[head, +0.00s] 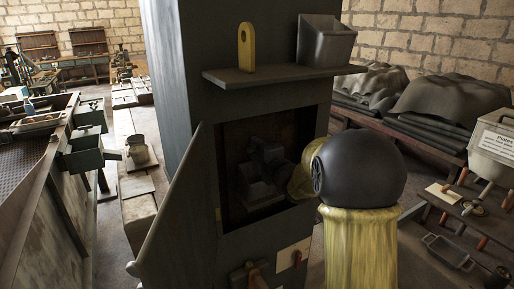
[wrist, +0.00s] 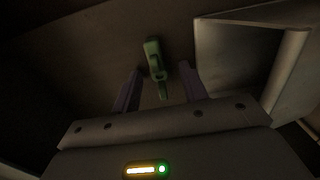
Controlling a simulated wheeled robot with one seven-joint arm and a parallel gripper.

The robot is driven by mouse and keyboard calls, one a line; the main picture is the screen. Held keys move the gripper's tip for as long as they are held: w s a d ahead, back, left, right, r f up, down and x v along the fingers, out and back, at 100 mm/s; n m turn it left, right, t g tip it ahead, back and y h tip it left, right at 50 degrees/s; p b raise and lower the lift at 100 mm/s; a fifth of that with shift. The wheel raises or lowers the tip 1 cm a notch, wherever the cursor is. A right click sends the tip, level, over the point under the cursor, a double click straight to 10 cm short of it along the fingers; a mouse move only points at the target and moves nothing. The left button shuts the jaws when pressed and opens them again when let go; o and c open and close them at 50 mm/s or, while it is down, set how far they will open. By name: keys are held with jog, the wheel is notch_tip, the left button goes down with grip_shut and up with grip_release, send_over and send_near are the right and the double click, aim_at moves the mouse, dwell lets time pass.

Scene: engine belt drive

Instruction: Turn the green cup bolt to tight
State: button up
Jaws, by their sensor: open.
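The green cup bolt (wrist: 154,58) shows in the wrist view, a small green piece with a rounded upper part and a narrow lower end, against a dim brown surface. My gripper (wrist: 158,69) is open, with one purple-grey finger on each side of the bolt's lower part. I see gaps between the bolt and both fingers; whether they reach its depth I cannot tell. In the head view the open cabinet (head: 220,150) has a dark recess. My arm reaches in there; the bolt cannot be made out in that view.
The cabinet door (head: 172,215) hangs open at left. A shelf (head: 285,76) above the opening bears a yellow tag-like piece (head: 246,48) and a grey bin (head: 325,44). In the wrist view a pale panel (wrist: 245,55) with a raised edge stands right of the fingers.

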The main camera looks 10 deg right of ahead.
jog(key=shift+w, duration=0.1)
grip_shut()
jog(key=shift+f+m+b, duration=0.1)
jog(key=shift+m+b, duration=0.35)
jog(key=shift+m, duration=0.05)
jog(key=m+b, duration=0.2)
jog(key=m, duration=0.6)
jog(key=shift+b, duration=0.35)
jog(key=m, duration=0.4)
jog(key=shift+m, duration=0.3)
jog(key=shift+m+p, duration=0.8)
jog(key=shift+m, duration=1.4)
